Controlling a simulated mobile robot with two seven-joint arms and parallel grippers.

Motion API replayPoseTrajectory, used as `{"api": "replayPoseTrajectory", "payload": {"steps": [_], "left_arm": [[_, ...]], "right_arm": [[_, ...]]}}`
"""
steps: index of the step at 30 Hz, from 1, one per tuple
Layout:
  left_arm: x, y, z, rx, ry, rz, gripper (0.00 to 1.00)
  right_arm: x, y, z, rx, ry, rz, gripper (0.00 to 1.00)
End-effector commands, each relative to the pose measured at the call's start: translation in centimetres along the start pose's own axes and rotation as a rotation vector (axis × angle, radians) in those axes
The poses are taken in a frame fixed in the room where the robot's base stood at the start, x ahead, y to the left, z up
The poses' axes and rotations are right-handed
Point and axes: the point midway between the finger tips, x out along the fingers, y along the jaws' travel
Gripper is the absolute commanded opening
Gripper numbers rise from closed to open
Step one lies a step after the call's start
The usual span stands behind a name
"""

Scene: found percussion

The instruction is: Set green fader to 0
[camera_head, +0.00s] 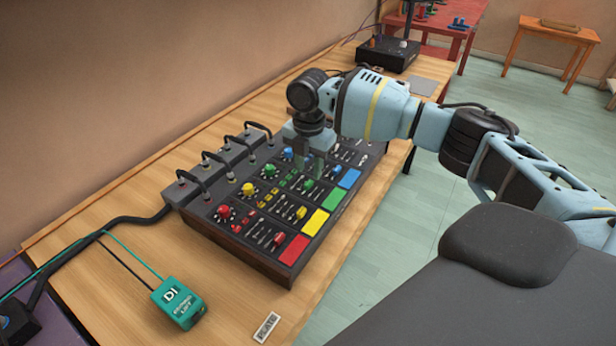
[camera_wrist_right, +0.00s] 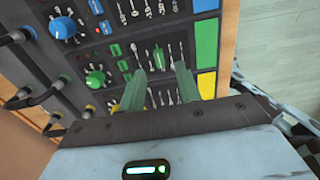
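The mixing console (camera_head: 262,262) sits on the wooden table with red, yellow, green and blue rows of knobs, sliders and pads. In the right wrist view the green fader cap (camera_wrist_right: 159,61) shows near the green pad (camera_wrist_right: 207,70) and the green knob (camera_wrist_right: 95,78). The green pad also shows in the head view (camera_head: 331,198). My right gripper (camera_head: 316,168) is above the console, pointing down. In the right wrist view its two fingers (camera_wrist_right: 161,84) are apart, with the green fader cap beyond the gap; contact cannot be told. My left gripper is not in view.
Cable boxes (camera_head: 185,191) line the console's back edge. A green DI box (camera_head: 178,302) and a PLATE label (camera_head: 267,327) are at the table's near end. A black device (camera_head: 388,54) stands farther along the table. Open floor (camera_head: 400,238) lies to the right.

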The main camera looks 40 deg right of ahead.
Motion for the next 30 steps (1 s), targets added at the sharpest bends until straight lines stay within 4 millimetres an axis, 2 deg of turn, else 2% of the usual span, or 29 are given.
{"api": "replayPoseTrajectory", "payload": {"steps": [3,9,19,20,27,30], "left_arm": [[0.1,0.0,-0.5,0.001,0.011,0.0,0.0],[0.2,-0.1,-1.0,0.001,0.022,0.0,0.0],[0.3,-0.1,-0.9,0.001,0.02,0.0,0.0],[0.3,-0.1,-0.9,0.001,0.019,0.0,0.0],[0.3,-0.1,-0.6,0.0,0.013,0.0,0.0],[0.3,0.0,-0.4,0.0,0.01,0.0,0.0]], "right_arm": [[1.9,-0.1,0.0,-0.001,0.0,-0.003,0.34],[3.7,0.0,0.0,-0.001,0.0,0.0,0.34],[4.1,0.0,0.0,-0.001,-0.001,0.001,0.34],[4.1,0.0,0.0,-0.001,-0.001,0.001,0.32],[4.1,0.0,0.0,0.0,0.0,0.001,0.01],[4.0,0.0,0.0,0.0,0.0,0.001,0.0]]}}
